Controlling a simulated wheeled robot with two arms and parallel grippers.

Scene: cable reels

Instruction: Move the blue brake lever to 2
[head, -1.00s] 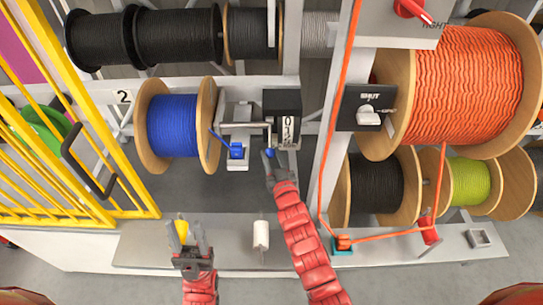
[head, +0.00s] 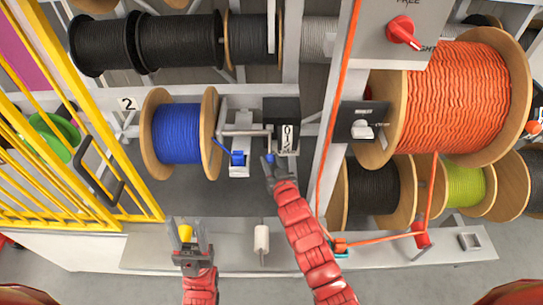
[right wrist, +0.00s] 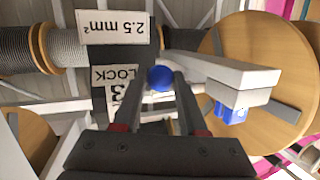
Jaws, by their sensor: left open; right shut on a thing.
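The blue brake lever ends in a round blue knob (head: 270,157), low beside a black box (head: 281,108) with a white number scale (head: 288,138). My right gripper (head: 268,160) is at the knob. In the right wrist view the knob (right wrist: 160,77) sits between the fingertips of my right gripper (right wrist: 162,84), which are shut on it. A label with 3 and LOCK (right wrist: 122,84) shows upside down behind it. The number that the lever points at cannot be told.
The blue cable reel (head: 178,134) stands left of the lever, with a blue clip (head: 237,158) on a bracket between them. A grey post (head: 325,130) with an orange cable rises to the right. A yellow gate (head: 95,130) stands at the left. A white roller (head: 261,239) is below.

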